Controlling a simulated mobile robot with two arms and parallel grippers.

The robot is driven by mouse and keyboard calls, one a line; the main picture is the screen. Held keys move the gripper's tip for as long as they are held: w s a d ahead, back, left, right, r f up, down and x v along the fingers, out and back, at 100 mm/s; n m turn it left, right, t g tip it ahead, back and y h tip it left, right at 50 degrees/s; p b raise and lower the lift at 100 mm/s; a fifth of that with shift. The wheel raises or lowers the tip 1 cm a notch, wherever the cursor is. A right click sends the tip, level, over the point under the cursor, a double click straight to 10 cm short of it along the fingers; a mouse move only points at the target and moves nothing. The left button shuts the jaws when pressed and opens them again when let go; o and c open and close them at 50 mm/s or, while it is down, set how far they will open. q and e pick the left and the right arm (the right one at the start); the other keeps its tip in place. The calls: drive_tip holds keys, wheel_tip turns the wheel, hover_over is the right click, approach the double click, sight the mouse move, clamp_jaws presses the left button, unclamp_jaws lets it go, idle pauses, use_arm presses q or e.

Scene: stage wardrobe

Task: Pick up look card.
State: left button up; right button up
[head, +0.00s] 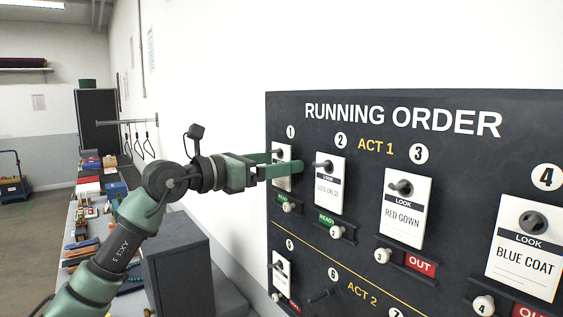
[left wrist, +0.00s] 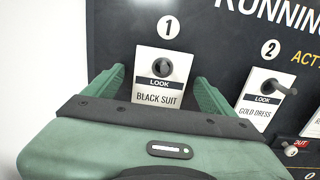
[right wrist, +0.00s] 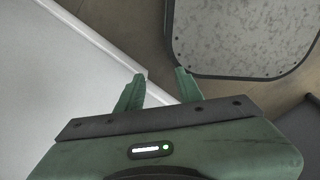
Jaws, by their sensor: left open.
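The running-order board (head: 300,104) carries white look cards on dark pegs. The BLACK SUIT card hangs on peg 1, as the left wrist view shows (left wrist: 150,66); the fingers partly cover it in the head view (head: 279,147). My left gripper (head: 287,163) is open in front of it, one finger on each side (left wrist: 157,88). I cannot tell whether they touch it. Along the top row hang the GOLD DRESS card (head: 329,185), RED GOWN card (head: 403,212) and BLUE COAT card (head: 522,262). My right gripper (right wrist: 161,76) is open and empty, away from the board.
Knobs with READY tags (head: 326,217) and OUT tags (head: 420,265) sit below the cards. A dark grey box (head: 180,270) stands below my left arm. A blue cart (head: 12,185) is far left.

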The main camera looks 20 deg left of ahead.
use_arm(q)
drive_tip(key=c, duration=1.4)
use_arm(e)
drive_tip(key=shift+s+f, duration=0.15)
drive_tip(key=shift+s, duration=1)
use_arm(q)
drive_tip(key=shift+a+r, duration=0.1)
use_arm(e)
drive_tip(key=shift+w+d, duration=0.2)
drive_tip(key=shift+w, duration=0.1)
drive_tip(key=shift+d, duration=0.1)
